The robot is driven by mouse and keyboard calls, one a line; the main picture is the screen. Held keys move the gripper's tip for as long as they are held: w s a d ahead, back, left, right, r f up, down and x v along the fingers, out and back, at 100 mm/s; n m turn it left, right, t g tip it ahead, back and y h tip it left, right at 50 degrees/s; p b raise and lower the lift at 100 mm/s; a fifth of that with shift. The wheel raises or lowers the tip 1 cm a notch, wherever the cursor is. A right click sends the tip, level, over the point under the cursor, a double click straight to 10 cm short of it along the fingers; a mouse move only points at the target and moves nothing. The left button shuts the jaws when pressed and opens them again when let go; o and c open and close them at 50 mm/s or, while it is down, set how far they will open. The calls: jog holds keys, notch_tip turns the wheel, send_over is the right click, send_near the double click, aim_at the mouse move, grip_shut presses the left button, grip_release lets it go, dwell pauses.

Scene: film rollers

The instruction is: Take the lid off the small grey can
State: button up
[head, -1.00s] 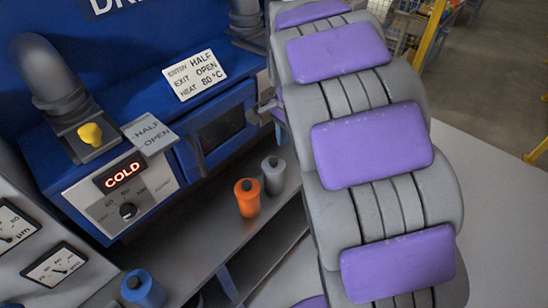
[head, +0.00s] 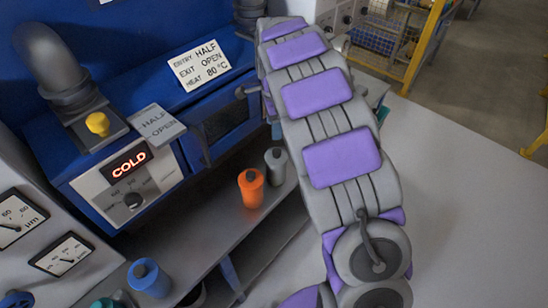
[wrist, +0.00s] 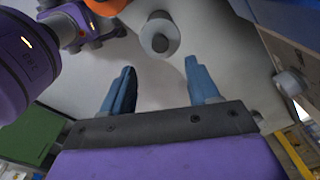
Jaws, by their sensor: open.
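The small grey can (head: 275,168) stands upright on the grey bench beside the orange can, with its dark-knobbed lid (head: 277,153) on top. In the wrist view, a round grey can (wrist: 159,36) with a dark knob, seemingly the same one, shows beyond my gripper, roughly in line with the gap between the fingers. My gripper (wrist: 160,88) is open and empty, its two blue fingers spread wide and apart from the can. In the head view my arm fills the middle and I cannot make out the gripper.
An orange can (head: 251,189) stands close to the grey can's left. A blue can (head: 149,279) stands at the bench's near end. The blue oven (head: 222,126) rises behind the cans. A yellow-framed cage (head: 418,50) stands far right, with open floor in front.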

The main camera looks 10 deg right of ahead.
jog(key=b, duration=0.1)
send_over(278, 151)
jog(key=f, duration=0.6)
jog(key=shift+d+f, duration=0.1)
jog(key=shift+d, duration=0.1)
jog(key=f+b, duration=0.1)
jog(key=f, duration=0.1)
jog(key=f+b, duration=0.1)
jog(key=f, duration=0.1)
jog(key=shift+a, duration=0.4)
jog(key=shift+w+f, duration=0.1)
jog(key=shift+f, duration=0.4)
jog(key=shift+d+r, duration=0.1)
jog(key=shift+d, duration=0.2)
jog(key=shift+c, duration=0.7)
jog(key=shift+a, duration=0.2)
jog(key=c, duration=0.8)
grip_shut()
jog(key=shift+d, duration=0.1)
